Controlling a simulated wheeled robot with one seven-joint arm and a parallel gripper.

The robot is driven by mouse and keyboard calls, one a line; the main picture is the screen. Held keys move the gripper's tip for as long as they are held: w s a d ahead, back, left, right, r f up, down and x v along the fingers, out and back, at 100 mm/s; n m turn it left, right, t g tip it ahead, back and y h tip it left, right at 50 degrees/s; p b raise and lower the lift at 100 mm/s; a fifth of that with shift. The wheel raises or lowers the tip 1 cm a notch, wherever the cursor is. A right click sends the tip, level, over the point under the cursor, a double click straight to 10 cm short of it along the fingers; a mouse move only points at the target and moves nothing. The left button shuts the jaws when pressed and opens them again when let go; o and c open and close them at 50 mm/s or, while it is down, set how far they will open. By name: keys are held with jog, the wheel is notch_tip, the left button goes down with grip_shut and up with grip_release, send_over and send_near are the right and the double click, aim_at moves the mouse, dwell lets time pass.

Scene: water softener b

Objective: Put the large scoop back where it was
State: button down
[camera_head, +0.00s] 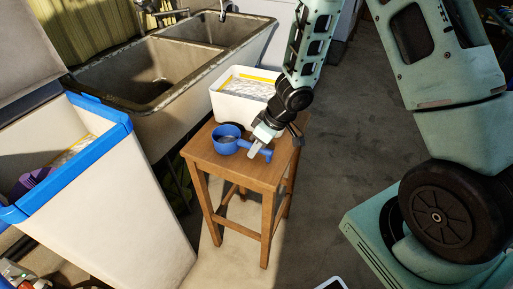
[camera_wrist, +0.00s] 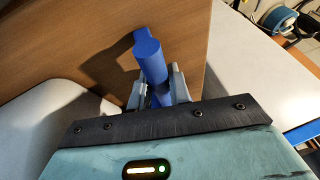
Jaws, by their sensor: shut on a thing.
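The large scoop (camera_head: 225,143) is blue, with a round cup and a handle reaching right. It is at the top of a wooden stool (camera_head: 205,161) in the head view. My gripper (camera_head: 257,150) is at the scoop's handle. In the wrist view the blue handle (camera_wrist: 150,62) stands between the two fingers of my gripper (camera_wrist: 157,85), which are shut on it. The cup is not clear in the wrist view. I cannot tell whether the scoop rests on the stool or is just above it.
A white tub (camera_head: 236,107) with a yellow-edged content stands at the back of the stool. A large white bin with a blue rim (camera_head: 75,158) is open at the left, with a purple thing (camera_head: 33,184) inside. A double sink (camera_head: 150,75) stands behind.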

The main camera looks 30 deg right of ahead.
jog(key=c, duration=1.3)
grip_release()
jog(key=shift+f, duration=0.1)
jog(key=shift+r, duration=0.25)
jog(key=p+v, duration=0.7)
jog(key=v, duration=0.4)
jog(key=w+a+r+t+h, duration=0.1)
jog(key=a+r+t+h, duration=0.1)
jog(key=a+r, duration=0.35)
jog(key=s+a+r+g, duration=0.1)
jog(key=s+a+r, duration=0.2)
jog(key=s, duration=0.4)
jog(key=s+a+r+g+h, duration=0.1)
jog(key=s+a+r+g, duration=0.1)
jog(key=s, duration=0.6)
jog(key=s+a+r+g, duration=0.1)
jog(key=s+a+r, duration=0.3)
jog(key=s, duration=0.4)
jog(key=shift+a+r+n+h, duration=0.3)
jog(key=shift+r+n+h, duration=0.1)
jog(key=shift+r, duration=0.35)
